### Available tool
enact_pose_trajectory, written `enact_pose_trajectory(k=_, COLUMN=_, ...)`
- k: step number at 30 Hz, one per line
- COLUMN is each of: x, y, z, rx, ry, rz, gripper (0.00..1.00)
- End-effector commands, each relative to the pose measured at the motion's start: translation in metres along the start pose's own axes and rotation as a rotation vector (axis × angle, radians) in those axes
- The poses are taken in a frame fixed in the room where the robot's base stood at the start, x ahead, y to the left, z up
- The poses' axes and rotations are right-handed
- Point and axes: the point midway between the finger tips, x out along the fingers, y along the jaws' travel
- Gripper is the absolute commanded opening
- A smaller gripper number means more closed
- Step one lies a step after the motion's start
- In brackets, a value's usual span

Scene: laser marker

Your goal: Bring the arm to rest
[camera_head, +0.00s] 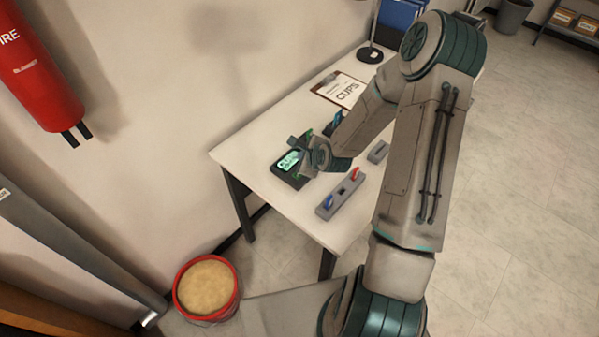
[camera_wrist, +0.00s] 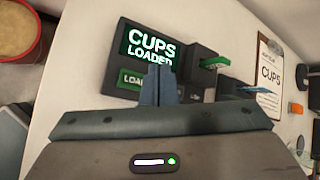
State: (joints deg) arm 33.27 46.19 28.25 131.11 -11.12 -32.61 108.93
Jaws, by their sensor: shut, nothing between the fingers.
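My gripper (camera_head: 297,143) is above the white table (camera_head: 240,150), over the dark control box with a lit green screen (camera_head: 289,161). In the wrist view its two fingers (camera_wrist: 157,84) are together, with nothing between them. The screen (camera_wrist: 150,45) reads "CUPS LOADED" there, and the fingertips overlap its lower edge in the picture. A green-topped part (camera_wrist: 215,62) stands on the box beside the screen. My arm reaches from the right across the table and hides part of its top.
A grey holder (camera_head: 340,195) with blue and red pieces lies near the table's front edge. A clipboard (camera_head: 340,89) reading "CUPS", a lamp base (camera_head: 369,55) and blue binders (camera_head: 398,18) are farther back. A red bucket of sand (camera_head: 207,287) stands on the floor.

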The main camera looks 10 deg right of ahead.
Motion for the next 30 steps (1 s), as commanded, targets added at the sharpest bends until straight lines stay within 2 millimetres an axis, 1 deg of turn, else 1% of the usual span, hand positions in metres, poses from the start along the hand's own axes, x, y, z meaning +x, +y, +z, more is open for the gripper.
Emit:
enact_pose_trajectory(k=12, x=-0.001, y=-0.001, z=0.000, rx=-0.009, ry=0.002, rz=0.001, gripper=0.00)
enact_pose_trajectory(k=14, x=-0.004, y=-0.002, z=0.002, rx=-0.038, ry=0.009, rz=0.007, gripper=0.00)
enact_pose_trajectory(k=17, x=-0.015, y=-0.006, z=0.006, rx=-0.146, ry=0.034, rz=0.026, gripper=0.00)
enact_pose_trajectory(k=20, x=-0.034, y=-0.012, z=0.012, rx=-0.317, ry=0.075, rz=0.063, gripper=0.00)
enact_pose_trajectory(k=23, x=-0.058, y=-0.019, z=0.019, rx=-0.508, ry=0.118, rz=0.109, gripper=0.00)
enact_pose_trajectory(k=29, x=-0.112, y=-0.028, z=0.033, rx=-0.854, ry=0.189, rz=0.205, gripper=0.00)
enact_pose_trajectory(k=30, x=-0.123, y=-0.029, z=0.036, rx=-0.918, ry=0.200, rz=0.226, gripper=0.00)
